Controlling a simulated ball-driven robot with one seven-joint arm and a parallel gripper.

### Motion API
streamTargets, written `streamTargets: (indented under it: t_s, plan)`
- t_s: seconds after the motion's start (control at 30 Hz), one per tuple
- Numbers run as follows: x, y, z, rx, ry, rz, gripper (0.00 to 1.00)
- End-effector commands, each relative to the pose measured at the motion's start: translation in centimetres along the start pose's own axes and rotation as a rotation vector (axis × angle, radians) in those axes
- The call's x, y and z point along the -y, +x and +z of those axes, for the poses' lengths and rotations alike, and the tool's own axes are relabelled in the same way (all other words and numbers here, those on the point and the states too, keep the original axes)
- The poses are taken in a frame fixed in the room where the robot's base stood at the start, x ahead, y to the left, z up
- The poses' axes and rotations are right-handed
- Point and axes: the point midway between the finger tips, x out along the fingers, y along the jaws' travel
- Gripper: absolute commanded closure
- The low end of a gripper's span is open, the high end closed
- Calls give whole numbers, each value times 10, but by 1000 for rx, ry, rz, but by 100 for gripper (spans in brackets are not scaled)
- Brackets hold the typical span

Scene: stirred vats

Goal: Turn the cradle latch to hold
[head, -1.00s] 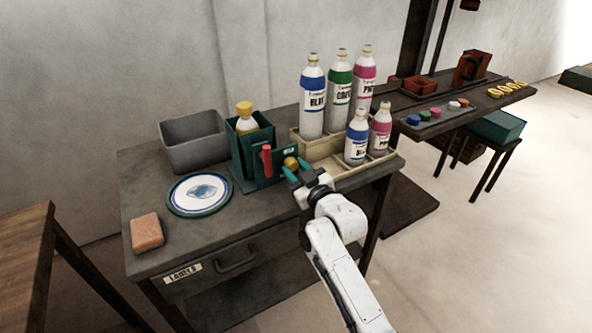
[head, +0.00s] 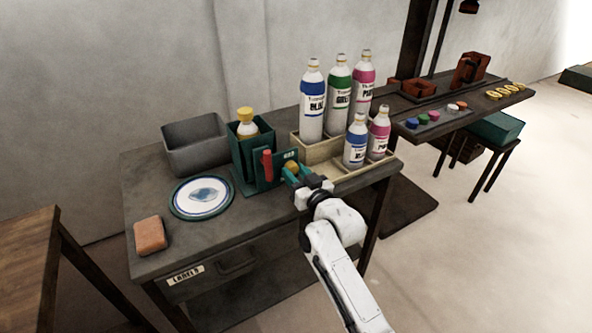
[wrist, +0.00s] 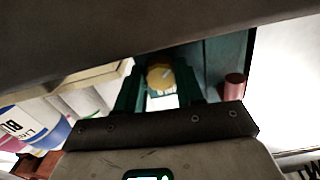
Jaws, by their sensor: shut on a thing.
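The dark green cradle (head: 240,160) stands on the grey bench and holds a bottle with a yellow cap (head: 245,116). An upright red handle (head: 267,164) is on its front face; in the wrist view a red cylinder (wrist: 234,86) shows at the right. A round yellow knob (head: 291,165) sits right of the handle, below a small white label whose text I cannot read. My gripper (head: 292,170) is shut on the yellow knob from the front right. In the wrist view the knob (wrist: 160,76) lies between the two green fingers.
Blue, green and pink bottles (head: 312,105) stand in a beige tray (head: 318,150) just right of the cradle. A grey bin (head: 195,147), a plate (head: 202,197) and an orange block (head: 150,235) are to the left.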

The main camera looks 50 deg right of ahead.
Motion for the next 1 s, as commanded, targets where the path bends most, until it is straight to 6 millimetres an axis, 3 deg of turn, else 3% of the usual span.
streamTargets:
  t_s: [1.0]
  plan:
    - [3,0,-4,2,966,0,93]
